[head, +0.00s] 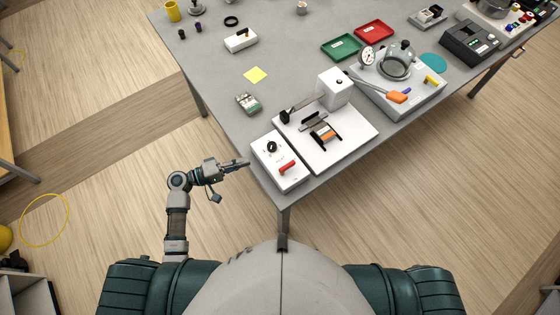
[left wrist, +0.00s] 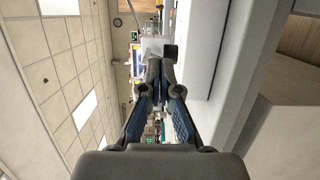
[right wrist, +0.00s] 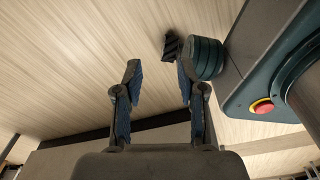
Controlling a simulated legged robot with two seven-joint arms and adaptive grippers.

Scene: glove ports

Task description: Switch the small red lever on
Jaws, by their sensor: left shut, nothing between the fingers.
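The small red lever (head: 287,167) sits on top of a white box (head: 293,183) at the near left corner of the grey table. A black knob (head: 272,147) is on the same box. My left gripper (head: 246,163) is shut and empty, just left of the box, pointing toward it and apart from the lever. Its closed fingertips show in the left wrist view (left wrist: 160,66), where I cannot make out the lever. My right gripper (right wrist: 158,72) is open and empty in the right wrist view, over bare floor; it is hidden in the head view.
A white press-like device (head: 352,143) stands right beside the box. A small grey-green item (head: 248,104) and a yellow note (head: 255,75) lie behind.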

